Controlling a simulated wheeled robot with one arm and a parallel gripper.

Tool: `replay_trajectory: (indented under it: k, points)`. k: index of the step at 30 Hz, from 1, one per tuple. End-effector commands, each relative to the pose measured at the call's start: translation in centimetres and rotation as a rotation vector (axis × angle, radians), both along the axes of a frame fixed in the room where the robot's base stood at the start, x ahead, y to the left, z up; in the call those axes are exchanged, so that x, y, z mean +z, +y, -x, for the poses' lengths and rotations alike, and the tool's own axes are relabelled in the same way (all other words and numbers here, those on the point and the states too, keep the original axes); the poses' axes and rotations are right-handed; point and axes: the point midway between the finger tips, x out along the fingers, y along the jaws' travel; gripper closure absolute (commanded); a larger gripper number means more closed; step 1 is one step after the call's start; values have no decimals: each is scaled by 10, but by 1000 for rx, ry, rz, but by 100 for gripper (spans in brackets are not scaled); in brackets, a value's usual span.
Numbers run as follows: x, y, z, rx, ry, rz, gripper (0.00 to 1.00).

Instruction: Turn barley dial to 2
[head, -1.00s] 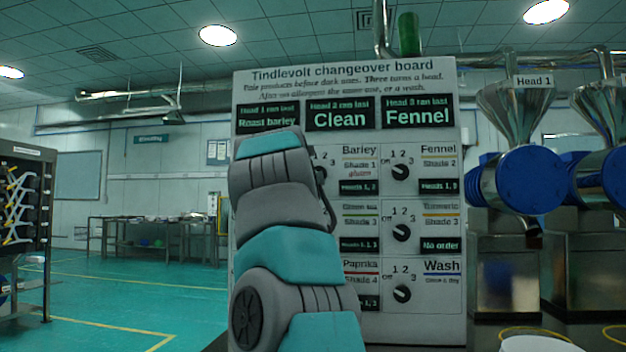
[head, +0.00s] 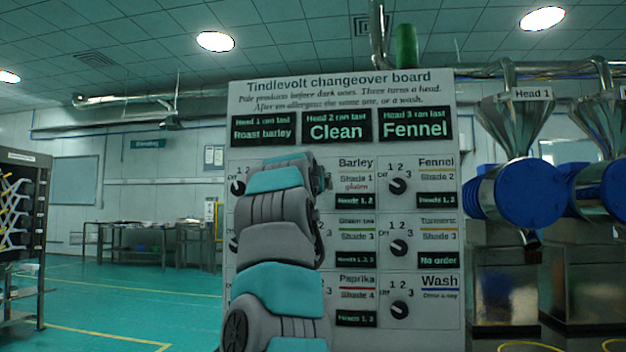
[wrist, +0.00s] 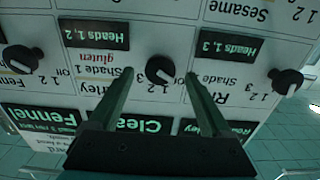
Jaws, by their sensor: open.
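The barley dial (wrist: 160,68) is a round black knob on the white changeover board, upside down in the wrist view. A white mark shows near its lower right edge, but I cannot tell which number it points at. My gripper (wrist: 159,74) is open, with one fingertip on each side of the dial in the picture. I see no contact, and the depth gap is unclear. In the head view the Barley label (head: 355,163) shows on the board (head: 440,100), while my arm hides the barley dial and my gripper.
The fennel dial (head: 398,186) is right of the Barley label, and shows at the left in the wrist view (wrist: 22,60). Another dial (wrist: 287,80) is at the wrist view's right. Steel hoppers with blue drums (head: 528,188) stand right of the board. Open floor lies left.

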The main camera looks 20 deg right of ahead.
Motion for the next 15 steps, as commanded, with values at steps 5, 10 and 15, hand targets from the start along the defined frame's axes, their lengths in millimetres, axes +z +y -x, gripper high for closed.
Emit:
replay_trajectory:
  k: [5,10,15]
  points:
    - [0,-7,-11,0,3,-1,18]
    - [-1,-8,-12,1,1,-1,18]
    - [-1,-8,-12,1,1,-1,25]
